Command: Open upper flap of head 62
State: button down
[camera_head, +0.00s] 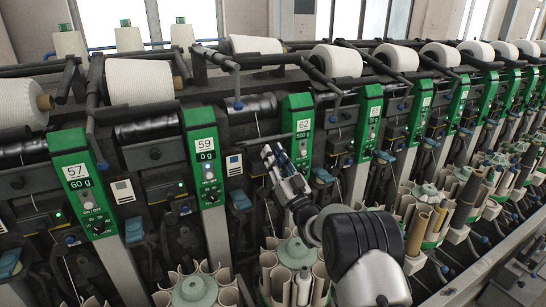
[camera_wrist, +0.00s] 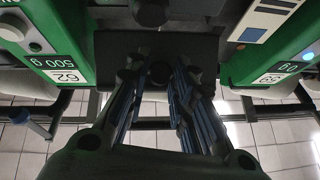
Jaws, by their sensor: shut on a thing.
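The green panel of head 62 (camera_head: 301,128) stands right of my gripper (camera_head: 271,153) in the head view. The panel also shows upside down at the left of the wrist view (camera_wrist: 60,62). My gripper reaches into the dark gap between panels 59 and 62. In the wrist view my gripper's fingers (camera_wrist: 160,72) are closed in on a dark part at a wide black plate (camera_wrist: 205,48), which looks like the upper flap. The exact contact is dark and partly hidden by the fingers. Whether the flap is raised cannot be told.
The panel of head 59 (camera_head: 206,158) stands close on the left. White yarn cones (camera_head: 138,82) lie along the top of the machine. Magazines of tubes (camera_head: 298,262) stand below, near my arm. A dark round knob (camera_wrist: 152,12) is beyond the plate.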

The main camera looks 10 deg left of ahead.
jog(key=shift+w+a+f+t+y, duration=0.1)
jog(key=shift+f+t+y, duration=0.55)
jog(key=shift+y, duration=0.25)
jog(key=c, duration=1.4)
grip_release()
jog(key=shift+o, duration=0.2)
jog(key=shift+f, duration=0.1)
jog(key=s+d, duration=0.8)
jog(key=s, duration=0.1)
jog(key=shift+s+d+f, duration=0.2)
jog(key=shift+d+f, duration=0.15)
jog(key=shift+c, duration=0.5)
